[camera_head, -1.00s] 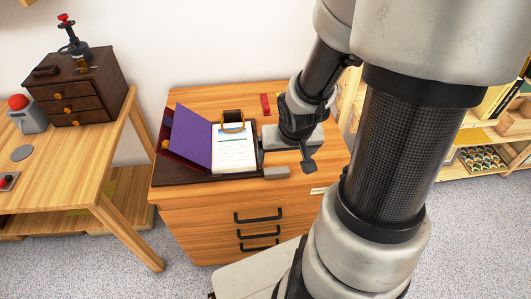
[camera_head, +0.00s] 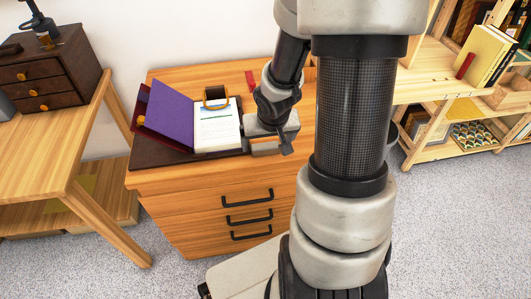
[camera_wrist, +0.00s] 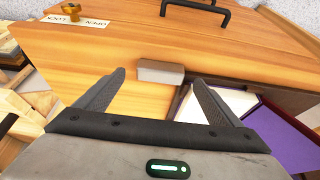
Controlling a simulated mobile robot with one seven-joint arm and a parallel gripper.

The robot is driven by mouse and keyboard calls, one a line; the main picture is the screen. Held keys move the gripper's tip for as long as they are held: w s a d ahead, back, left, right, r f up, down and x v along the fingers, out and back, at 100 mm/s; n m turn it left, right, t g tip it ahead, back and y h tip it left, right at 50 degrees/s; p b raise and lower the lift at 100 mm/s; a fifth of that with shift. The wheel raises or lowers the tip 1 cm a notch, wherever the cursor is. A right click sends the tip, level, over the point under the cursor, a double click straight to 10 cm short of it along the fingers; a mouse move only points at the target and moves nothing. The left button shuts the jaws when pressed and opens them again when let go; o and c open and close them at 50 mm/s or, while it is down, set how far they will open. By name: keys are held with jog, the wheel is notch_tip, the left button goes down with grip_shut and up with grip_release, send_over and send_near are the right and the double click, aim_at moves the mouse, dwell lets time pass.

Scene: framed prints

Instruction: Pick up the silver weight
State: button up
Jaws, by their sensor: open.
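The silver weight is a small grey bar (camera_head: 265,147) lying on the wooden cabinet top near its front edge, just right of the open folder. In the wrist view the weight (camera_wrist: 161,71) lies ahead, roughly centred between the fingertips. My gripper (camera_wrist: 158,78) is open, with its two dark fingers apart and nothing between them. In the head view my gripper (camera_head: 271,139) is low over the cabinet, right beside the weight. I cannot tell whether a finger touches it.
A purple folder (camera_head: 168,113) with white pages (camera_head: 216,128) lies open on a dark mat, close to my gripper. A red item (camera_head: 250,80) lies behind. The wooden cabinet (camera_head: 190,214) has black-handled drawers. A wooden table (camera_head: 40,155) stands left, shelves (camera_head: 470,100) right.

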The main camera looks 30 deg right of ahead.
aim_at(266, 149)
jog(key=b+x, duration=0.1)
jog(key=x, duration=0.1)
jog(key=shift+w+f, duration=0.15)
jog(key=shift+f, duration=0.2)
jog(key=shift+r, duration=0.1)
jog(key=shift+r, duration=0.1)
jog(key=c, duration=1.4)
